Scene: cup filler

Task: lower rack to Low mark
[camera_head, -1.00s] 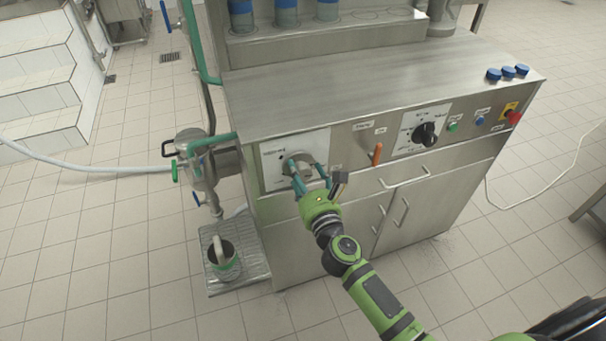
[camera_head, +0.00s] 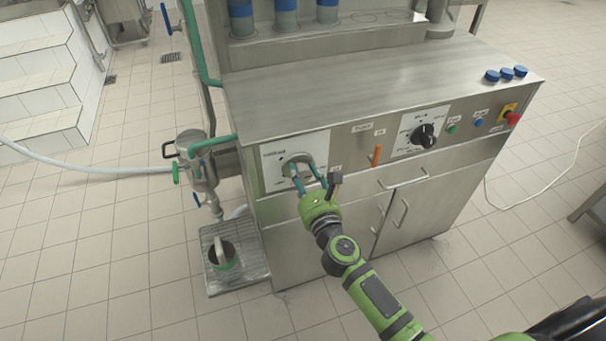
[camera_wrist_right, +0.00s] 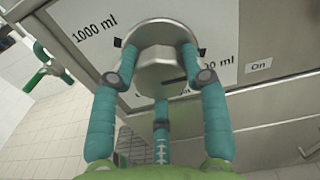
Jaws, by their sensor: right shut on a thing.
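My right gripper (camera_head: 305,174) is at the left dial plate of the steel machine, its teal fingers shut on a round grey metal knob (camera_head: 297,160). In the right wrist view the fingers (camera_wrist_right: 158,72) lie on both sides of the knob's hexagonal front (camera_wrist_right: 158,75), with a third finger below. The white dial plate (camera_wrist_right: 75,15) reads "1000 ml" at upper left; a label at right ends in "00 ml" and is partly hidden. A black dial knob (camera_head: 424,135) sits on the right plate; its marks are too small to read. I cannot identify the rack. My left gripper is not in view.
An orange lever (camera_head: 377,155) is right of the gripper, with buttons and a red emergency stop (camera_head: 513,119) farther right. A door handle (camera_head: 403,178) juts out below. A pump (camera_head: 196,160) with a hose and a metal tray (camera_head: 240,281) stand at the left.

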